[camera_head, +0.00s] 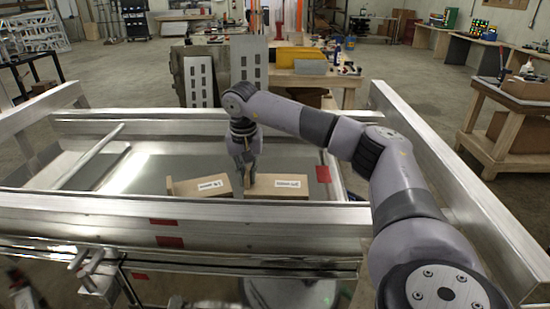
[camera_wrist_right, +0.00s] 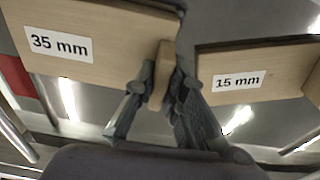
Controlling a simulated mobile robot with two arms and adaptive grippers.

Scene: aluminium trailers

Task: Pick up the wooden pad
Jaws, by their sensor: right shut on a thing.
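In the right wrist view, the wooden pad (camera_wrist_right: 159,82) is a small upright light-wood piece between the two dark fingers of my right gripper (camera_wrist_right: 168,88), which is shut on it. In the head view my right gripper (camera_head: 245,178) points down into the aluminium trailer, between two light-wood boxes; the pad is mostly hidden there by the fingers. The wrist view shows a box labelled 35 mm (camera_wrist_right: 100,25) on its left and a box labelled 15 mm (camera_wrist_right: 268,62) on its right. I cannot tell whether the pad touches a box. My left gripper is not visible.
The aluminium trailer frame (camera_head: 190,210) surrounds the boxes, with high side rails. Red patches (camera_head: 323,174) mark it. Bare metal floor lies left of the boxes. Slotted metal plates (camera_head: 199,82) and a wooden workbench (camera_head: 310,75) stand behind; another bench (camera_head: 515,105) is at right.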

